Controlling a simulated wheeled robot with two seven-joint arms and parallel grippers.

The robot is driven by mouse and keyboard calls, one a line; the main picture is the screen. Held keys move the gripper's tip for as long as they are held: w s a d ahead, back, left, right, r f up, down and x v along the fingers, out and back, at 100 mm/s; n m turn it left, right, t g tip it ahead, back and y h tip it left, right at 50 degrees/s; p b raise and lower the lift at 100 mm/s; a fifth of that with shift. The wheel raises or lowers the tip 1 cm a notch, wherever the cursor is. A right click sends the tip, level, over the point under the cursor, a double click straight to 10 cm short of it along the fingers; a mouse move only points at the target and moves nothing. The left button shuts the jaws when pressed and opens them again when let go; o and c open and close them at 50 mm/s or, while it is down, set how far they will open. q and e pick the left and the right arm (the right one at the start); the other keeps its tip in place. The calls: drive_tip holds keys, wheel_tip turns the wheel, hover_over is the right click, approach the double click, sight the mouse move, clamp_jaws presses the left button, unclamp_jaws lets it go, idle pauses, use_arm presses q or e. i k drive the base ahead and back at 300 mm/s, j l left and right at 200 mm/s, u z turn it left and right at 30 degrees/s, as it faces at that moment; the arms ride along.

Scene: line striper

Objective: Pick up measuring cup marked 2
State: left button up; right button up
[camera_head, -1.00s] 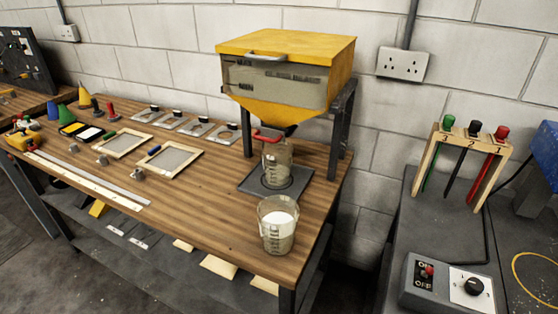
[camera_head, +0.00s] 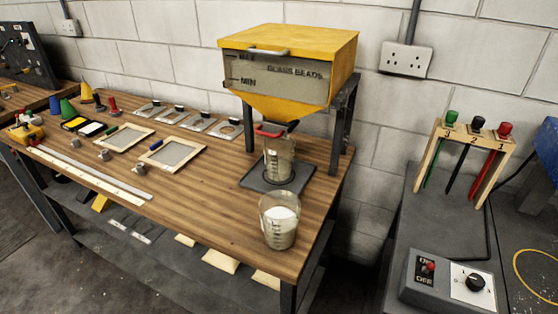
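Two clear measuring cups are on the wooden bench (camera_head: 215,228). One cup (camera_head: 279,160) stands upright on a dark square plate (camera_head: 258,183) under the yellow glass-bead hopper (camera_head: 290,55). The other cup (camera_head: 279,222) stands upright nearer the bench's front right corner and holds white material. Both cups have dark side markings, too small to read, so I cannot tell which is marked 2. Neither of my grippers is in view.
The hopper stands on dark legs, with a red handle (camera_head: 268,131) just above the rear cup. Framed screens (camera_head: 171,155), long rulers and small cones lie to the left. A separate grey bench (camera_head: 440,230) with a wooden rack and switch box stands right, across a gap.

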sight(278, 152)
drive_tip(key=k+l+z, duration=0.15)
drive_tip(key=l, duration=0.4)
drive_tip(key=l+z, duration=0.2)
drive_tip(key=l, duration=0.35)
drive_tip(key=k+l+z, duration=0.15)
drive_tip(key=l, duration=0.4)
